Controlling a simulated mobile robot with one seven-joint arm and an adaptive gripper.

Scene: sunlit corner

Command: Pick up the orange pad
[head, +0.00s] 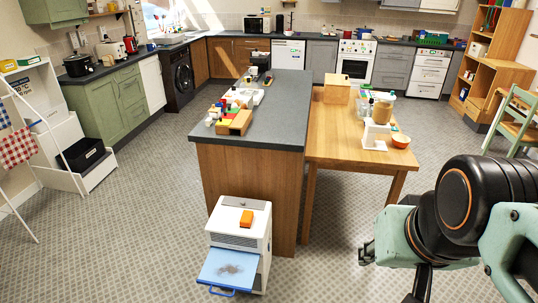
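A small orange block-like pad (246,217) lies on the white top of a low box-shaped unit (224,215) at the lower middle of the head view. The top around it is bare apart from a grey strip behind it. My gripper (366,253) is to the right of the unit, well apart from the pad, over open floor. Its dark fingers are small and partly seen from the side, so I cannot tell whether they are open or shut. No object shows in it.
A blue panel (222,268) with a grey smudge sticks out from the unit's front. A grey-topped island (275,110) stands behind the unit; a wooden table (340,150) adjoins it. A green chair (515,120) is at right. Floor between unit and gripper is clear.

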